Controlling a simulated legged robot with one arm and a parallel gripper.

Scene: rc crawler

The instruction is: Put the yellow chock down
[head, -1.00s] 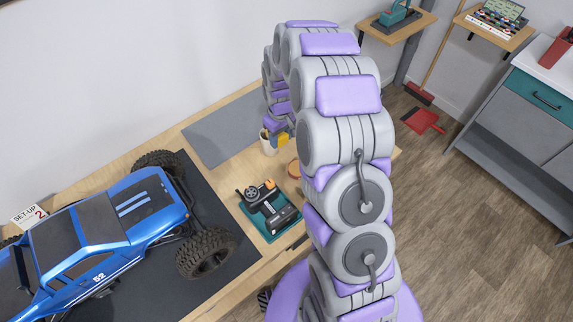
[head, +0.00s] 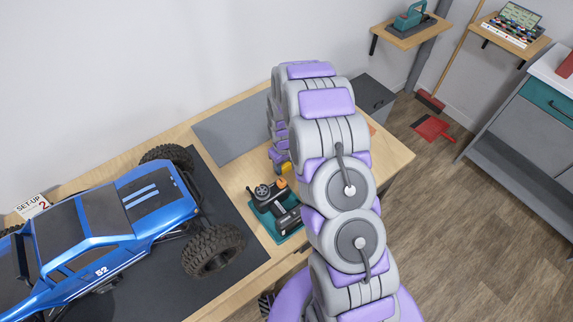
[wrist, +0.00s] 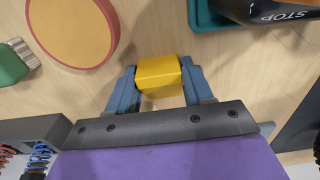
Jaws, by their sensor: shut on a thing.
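The yellow chock (wrist: 160,75) sits between the two blue fingers of my gripper (wrist: 161,84) in the wrist view. The fingers press on its left and right sides, so my gripper is shut on it. Pale wood tabletop (wrist: 120,95) lies under and around it; I cannot tell if the chock touches the wood. In the head view a small part of the yellow chock (head: 285,168) shows beside my arm, just behind the teal tray (head: 290,236). Most of my gripper is hidden by my arm there.
A round orange-topped disc (wrist: 73,30) and a green-handled brush (wrist: 12,66) lie left of the chock. The teal tray, upper right in the wrist view, holds a controller (head: 280,203). A blue truck (head: 115,225) stands on a dark mat (head: 225,270). A grey mat (head: 230,130) lies behind.

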